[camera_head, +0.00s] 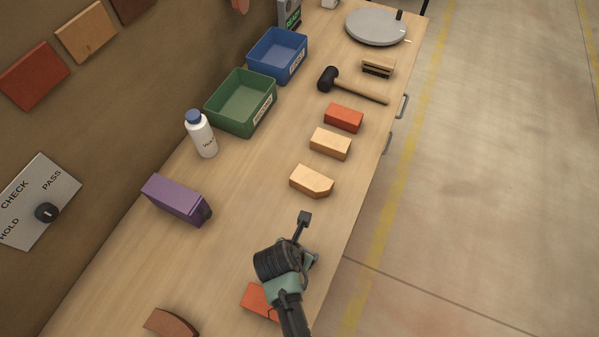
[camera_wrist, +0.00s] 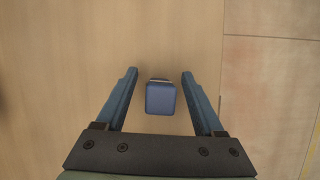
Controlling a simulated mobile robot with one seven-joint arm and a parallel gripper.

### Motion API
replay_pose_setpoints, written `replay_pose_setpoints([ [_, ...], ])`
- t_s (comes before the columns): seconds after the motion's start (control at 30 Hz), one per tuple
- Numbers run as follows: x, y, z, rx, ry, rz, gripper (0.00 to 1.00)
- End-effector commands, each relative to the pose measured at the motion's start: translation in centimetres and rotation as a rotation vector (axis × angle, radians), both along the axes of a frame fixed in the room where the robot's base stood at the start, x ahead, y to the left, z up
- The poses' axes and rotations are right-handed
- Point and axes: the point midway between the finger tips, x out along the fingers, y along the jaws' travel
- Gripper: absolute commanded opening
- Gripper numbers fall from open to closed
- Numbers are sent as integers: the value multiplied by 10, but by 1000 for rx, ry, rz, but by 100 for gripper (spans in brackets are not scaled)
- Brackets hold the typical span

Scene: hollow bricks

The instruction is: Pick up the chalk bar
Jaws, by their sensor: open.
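A small blue block (camera_wrist: 160,98), which I take for the chalk bar, shows between my fingers in the wrist view. It has a rounded square face and a thin pale strip at its far edge. My gripper (camera_wrist: 160,74) is open, with a gap on both sides of the block, so neither finger is seen touching it. In the head view my gripper (camera_head: 302,242) is over the near part of the bench. A small dark block (camera_head: 305,217) shows just beyond it; I cannot tell whether this is the same thing.
Tan bricks (camera_head: 312,181) (camera_head: 330,143) and a red brick (camera_head: 344,117) stand ahead. An orange brick (camera_head: 259,301) is partly hidden by my arm. A purple box (camera_head: 176,199), a white bottle (camera_head: 202,137), a green bin (camera_head: 241,103) and a mallet (camera_head: 352,86) also stand on the bench.

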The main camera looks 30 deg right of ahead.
Motion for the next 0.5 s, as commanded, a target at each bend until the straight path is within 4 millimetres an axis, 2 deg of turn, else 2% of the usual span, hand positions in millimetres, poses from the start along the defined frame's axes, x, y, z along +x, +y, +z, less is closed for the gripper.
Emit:
replay_pose_setpoints([
  [0.33,1,-2,-5,-1,-1,-1,68],
  [0.5,1,-2,-5,0,0,-1,38],
])
